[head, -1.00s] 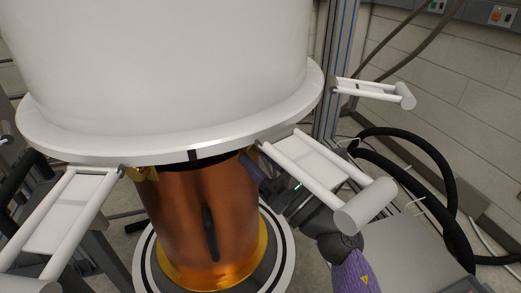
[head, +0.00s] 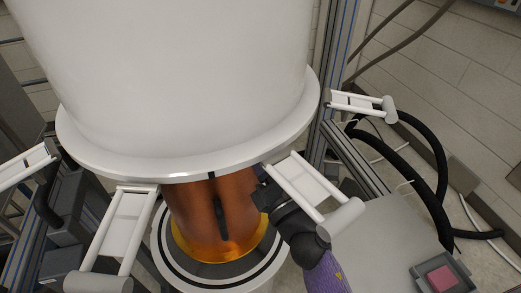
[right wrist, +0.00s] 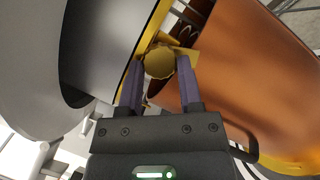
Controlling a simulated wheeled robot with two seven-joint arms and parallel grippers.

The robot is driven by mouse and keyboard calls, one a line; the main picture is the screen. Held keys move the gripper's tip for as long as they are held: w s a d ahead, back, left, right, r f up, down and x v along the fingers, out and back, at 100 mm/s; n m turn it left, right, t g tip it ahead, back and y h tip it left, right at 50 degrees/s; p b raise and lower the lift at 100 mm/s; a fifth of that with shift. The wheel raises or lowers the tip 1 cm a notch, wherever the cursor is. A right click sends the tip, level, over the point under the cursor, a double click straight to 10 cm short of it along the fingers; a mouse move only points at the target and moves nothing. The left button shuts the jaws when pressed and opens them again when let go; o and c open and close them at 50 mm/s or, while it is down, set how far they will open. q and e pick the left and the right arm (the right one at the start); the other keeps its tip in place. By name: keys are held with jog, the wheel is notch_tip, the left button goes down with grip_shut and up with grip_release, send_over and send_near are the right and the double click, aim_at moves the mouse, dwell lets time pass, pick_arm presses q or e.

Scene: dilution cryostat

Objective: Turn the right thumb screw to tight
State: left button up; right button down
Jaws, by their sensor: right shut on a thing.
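The right thumb screw (right wrist: 159,62), a gold round knob, sits under the rim of the white can, beside the copper shield, in the right wrist view. My right gripper (right wrist: 160,68) has a purple finger on each side of the knob and is shut on it. In the head view my right gripper (head: 259,174) reaches up under the right front of the white flange (head: 150,172), close to the copper shield (head: 238,215). The screw is hidden there. Whether the screw is loose or tight cannot be told. My left gripper is not in view.
White handle-like frames (head: 123,225) stick out around the flange; one (head: 303,182) lies just above my right forearm. Black hoses (head: 435,165) run at the right. A pink block (head: 440,278) sits in a grey tray on a grey surface at the lower right.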

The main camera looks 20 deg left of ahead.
pick_arm(q)
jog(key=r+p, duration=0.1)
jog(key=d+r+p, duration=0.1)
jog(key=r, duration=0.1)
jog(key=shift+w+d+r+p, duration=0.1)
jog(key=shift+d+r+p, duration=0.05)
jog(key=shift+p, duration=0.2)
pick_arm(e)
jog(key=m+h, duration=0.1)
jog(key=m, duration=0.2)
jog(key=shift+r, duration=0.15)
jog(key=shift+c, duration=1.3)
grip_release()
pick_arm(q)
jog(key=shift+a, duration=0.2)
pick_arm(e)
jog(key=shift+s, duration=0.1)
jog(key=v, duration=1)
